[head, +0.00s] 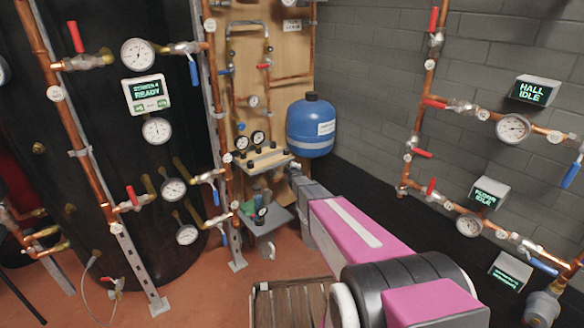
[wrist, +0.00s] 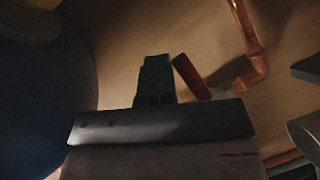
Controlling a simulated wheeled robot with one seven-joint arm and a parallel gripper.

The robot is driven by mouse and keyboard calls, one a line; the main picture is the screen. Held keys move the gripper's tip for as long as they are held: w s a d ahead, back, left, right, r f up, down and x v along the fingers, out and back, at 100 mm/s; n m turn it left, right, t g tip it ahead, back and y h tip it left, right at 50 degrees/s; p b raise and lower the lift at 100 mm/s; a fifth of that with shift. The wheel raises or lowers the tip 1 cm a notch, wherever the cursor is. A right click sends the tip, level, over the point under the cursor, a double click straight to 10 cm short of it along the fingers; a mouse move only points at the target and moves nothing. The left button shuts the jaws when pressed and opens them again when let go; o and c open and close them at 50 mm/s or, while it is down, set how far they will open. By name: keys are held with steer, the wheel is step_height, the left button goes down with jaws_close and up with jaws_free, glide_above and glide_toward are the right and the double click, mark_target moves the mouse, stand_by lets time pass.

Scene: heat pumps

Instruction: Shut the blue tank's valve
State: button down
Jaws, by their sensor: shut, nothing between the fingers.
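The blue tank (head: 311,125) with a black cap and a white label is mounted at the wall corner in the head view. Its dark blue side (wrist: 40,95) fills the left of the wrist view. My gripper (wrist: 155,64) is shut and empty, its dark fingers pointing up in the wrist view. A red lever handle (wrist: 191,76) slants just right of the fingertips; I cannot tell if they touch. It sits by a copper pipe (wrist: 247,40). In the head view my arm reaches below the tank, and the lever there is not clearly visible.
A wooden board (head: 280,60) with pipes and gauges stands left of the tank. A grey shelf (head: 265,218) is left of my arm. A slatted wooden pallet (head: 290,303) lies on the floor. Pipes with red levers line the right wall (head: 480,45).

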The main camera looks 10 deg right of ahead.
steer(key=shift+f, duration=0.25)
steer(key=shift+d, duration=0.1)
stand_by(0.3)
steer(key=s+d+r, duration=0.4)
steer(key=s+r, duration=0.1)
steer(key=s, duration=0.2)
steer(key=shift+s+r, duration=0.15)
steer(key=shift+r, duration=0.15)
steer(key=s+r+m+g, duration=0.1)
steer(key=s+m+g, duration=0.6)
steer(key=s, duration=1.5)
steer(key=s+a+r+m+g, duration=0.1)
steer(key=s+m+g, duration=0.5)
steer(key=s, duration=1.5)
steer(key=shift+s+m+g+y, duration=0.3)
steer(key=shift+s+m+g, duration=0.1)
steer(key=shift+g, duration=0.8)
steer(key=shift+r, duration=0.1)
